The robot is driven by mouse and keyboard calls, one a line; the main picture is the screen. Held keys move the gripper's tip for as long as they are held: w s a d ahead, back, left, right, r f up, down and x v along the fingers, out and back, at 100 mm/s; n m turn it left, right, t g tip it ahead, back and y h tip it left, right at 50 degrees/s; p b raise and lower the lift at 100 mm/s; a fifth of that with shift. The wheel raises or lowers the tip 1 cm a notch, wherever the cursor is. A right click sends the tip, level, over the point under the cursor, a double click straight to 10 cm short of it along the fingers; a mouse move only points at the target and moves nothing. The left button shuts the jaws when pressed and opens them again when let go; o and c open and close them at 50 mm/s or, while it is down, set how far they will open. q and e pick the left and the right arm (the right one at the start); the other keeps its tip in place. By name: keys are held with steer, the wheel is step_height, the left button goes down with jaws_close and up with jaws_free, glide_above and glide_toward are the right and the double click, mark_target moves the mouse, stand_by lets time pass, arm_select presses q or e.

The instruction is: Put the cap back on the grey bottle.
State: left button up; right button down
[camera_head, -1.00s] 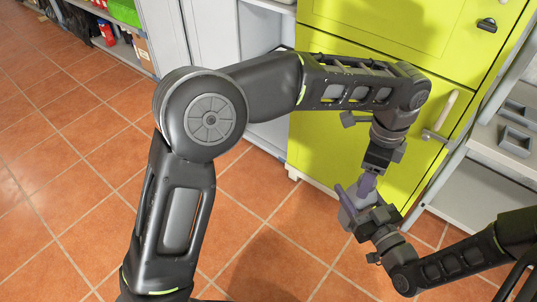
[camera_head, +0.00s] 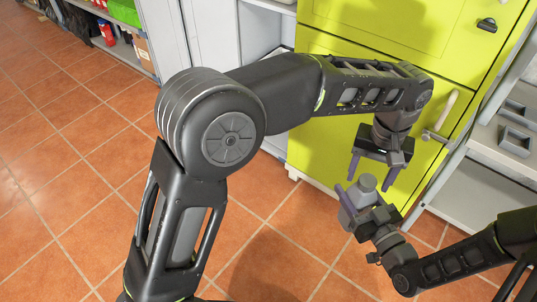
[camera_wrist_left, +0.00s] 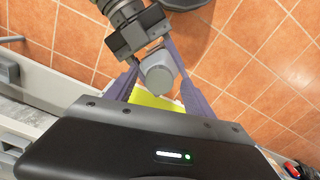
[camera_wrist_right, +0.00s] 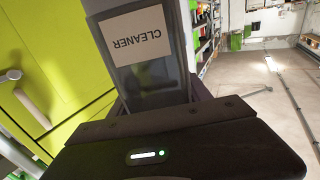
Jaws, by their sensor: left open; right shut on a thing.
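The grey bottle (camera_head: 360,196) is held tilted in my right gripper (camera_head: 364,208), which is shut on its body. Its "CLEANER" label shows upside down in the right wrist view, on the bottle's side (camera_wrist_right: 140,75). A grey round cap (camera_head: 367,182) sits at the bottle's top end; it also shows in the left wrist view (camera_wrist_left: 159,79). I cannot tell how firmly it is seated. My left gripper (camera_head: 371,181) is open just above, its fingers on either side of the cap and apart from it.
A yellow-green cabinet (camera_head: 330,150) with a pale handle (camera_head: 447,110) stands close behind the grippers. A grey shelf unit (camera_head: 500,150) is at the right. Tiled floor (camera_head: 80,180) lies open at the left.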

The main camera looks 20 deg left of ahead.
arm_select(q)
step_height(320, 180, up, 7)
steer(key=shift+f, duration=0.1)
steer(key=shift+w+d+f+m, duration=0.2)
steer(key=shift+w+f+m, duration=0.3)
steer(key=shift+m, duration=0.1)
arm_select(e)
steer(key=shift+f+b, duration=0.8)
steer(key=shift+b, duration=0.05)
step_height(320, 180, down, 9)
steer(key=b, duration=0.9)
arm_select(q)
steer(key=w+a+f, duration=0.2)
steer(key=a+f, duration=0.3)
steer(key=a, duration=0.3)
steer(key=w+a+f+n, duration=0.1)
steer(key=a+f, duration=0.4)
steer(key=a, duration=0.4)
steer(key=w+a+f+n+b, duration=0.1)
steer(key=w+a+f, duration=0.1)
steer(key=a+f, duration=0.4)
steer(key=shift+w+a, duration=0.35)
steer(key=shift+a, duration=1.4)
arm_select(e)
steer(key=shift+f, duration=0.55)
